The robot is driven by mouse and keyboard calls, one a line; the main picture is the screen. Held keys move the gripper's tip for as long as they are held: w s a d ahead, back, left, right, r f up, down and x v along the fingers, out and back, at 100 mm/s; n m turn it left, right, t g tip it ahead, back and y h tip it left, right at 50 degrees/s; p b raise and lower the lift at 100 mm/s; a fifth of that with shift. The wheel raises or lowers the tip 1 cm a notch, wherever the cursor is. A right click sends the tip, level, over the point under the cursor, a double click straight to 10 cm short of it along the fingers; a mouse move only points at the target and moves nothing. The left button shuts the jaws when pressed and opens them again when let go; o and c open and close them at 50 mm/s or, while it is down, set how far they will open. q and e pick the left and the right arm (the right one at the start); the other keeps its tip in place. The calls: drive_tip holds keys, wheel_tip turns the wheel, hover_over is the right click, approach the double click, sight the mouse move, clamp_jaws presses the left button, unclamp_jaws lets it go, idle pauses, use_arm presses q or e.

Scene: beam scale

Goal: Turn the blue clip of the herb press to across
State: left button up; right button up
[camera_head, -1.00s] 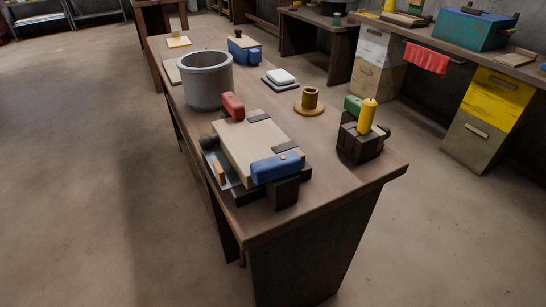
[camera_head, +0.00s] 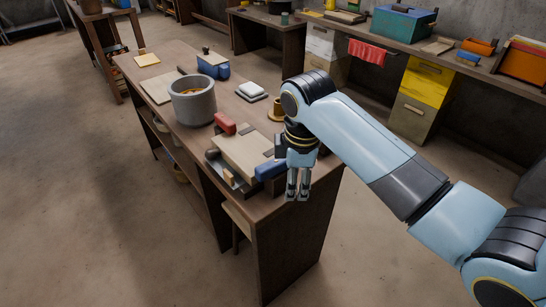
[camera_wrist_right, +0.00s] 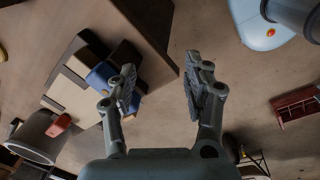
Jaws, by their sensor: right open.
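The herb press (camera_head: 243,153) lies near the front end of the wooden table, with a pale board on a dark base. Its blue clip (camera_head: 270,170) is at the near right end of the board, partly hidden by my gripper. A red clip (camera_head: 225,123) is at the far end. My right gripper (camera_head: 297,190) points down in front of the blue clip, near the table's front edge. In the right wrist view my right gripper (camera_wrist_right: 160,88) is open and empty, with the blue clip (camera_wrist_right: 99,78) just left of the left finger, apart from the jaw gap. My left gripper is not in view.
A grey pot (camera_head: 193,105) stands behind the press. A brown cylinder (camera_head: 277,108) is partly hidden by my right arm. Open floor surrounds the table.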

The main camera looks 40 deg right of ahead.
sight(275, 162)
drive_tip(key=w+r+n+g, duration=0.1)
drive_tip(key=w+r+n, duration=0.6)
drive_tip(key=w+r, duration=0.15)
drive_tip(key=shift+y, duration=0.3)
drive_tip(key=f, duration=0.7)
drive_tip(key=d+f, duration=0.1)
drive_tip(key=f, duration=0.3)
drive_tip(key=shift+w+p, duration=0.1)
drive_tip(key=shift+p, duration=0.25)
drive_tip(key=shift+c, duration=0.4)
clamp_jaws()
